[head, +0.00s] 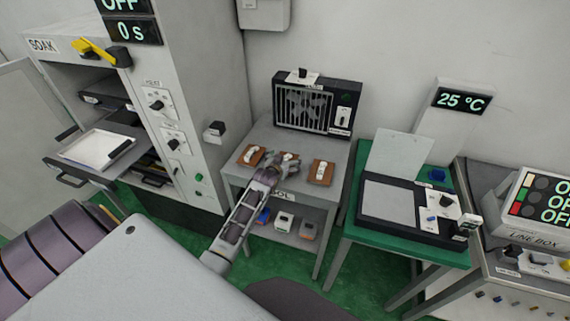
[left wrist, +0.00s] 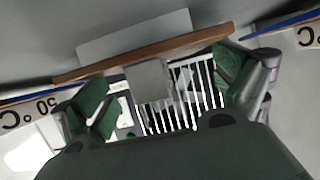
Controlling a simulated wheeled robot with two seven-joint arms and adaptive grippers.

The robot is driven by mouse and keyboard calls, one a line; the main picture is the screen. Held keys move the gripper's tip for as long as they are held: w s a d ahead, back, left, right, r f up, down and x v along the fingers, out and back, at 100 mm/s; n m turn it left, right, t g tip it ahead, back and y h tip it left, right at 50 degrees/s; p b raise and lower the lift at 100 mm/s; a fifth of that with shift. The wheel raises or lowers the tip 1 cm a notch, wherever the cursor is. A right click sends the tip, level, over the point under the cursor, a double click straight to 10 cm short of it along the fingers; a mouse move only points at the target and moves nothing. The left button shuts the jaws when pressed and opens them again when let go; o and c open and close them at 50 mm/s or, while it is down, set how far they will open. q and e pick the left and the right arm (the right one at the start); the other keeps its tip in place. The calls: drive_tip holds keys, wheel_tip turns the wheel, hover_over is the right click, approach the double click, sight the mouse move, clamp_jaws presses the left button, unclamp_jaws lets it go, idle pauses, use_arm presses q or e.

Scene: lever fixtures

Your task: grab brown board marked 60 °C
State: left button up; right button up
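Three brown boards lie in a row on the grey table: a left one (head: 251,156), a middle one (head: 291,157) and a right one (head: 321,172). Their markings are too small to read in the head view. My left gripper (head: 283,167) is over the middle board and partly hides it. In the left wrist view its green-padded fingers (left wrist: 168,88) stand apart. A brown board (left wrist: 150,52) shows nearly edge-on across the fingertips, with a pale block in front. No grip on it is visible. A "50 °C" label (left wrist: 30,112) shows at the left edge. My right gripper is not in view.
A black fan unit (head: 310,103) stands behind the boards. The grey table (head: 245,180) has small boxes on its lower shelf. The SOAK cabinet (head: 185,100) with an open door and tray is left; a green table (head: 400,245) with a black device is right.

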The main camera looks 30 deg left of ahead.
use_arm(q)
drive_tip(key=c, duration=0.8)
drive_tip(key=shift+r, duration=0.1)
drive_tip(key=shift+r, duration=4.95)
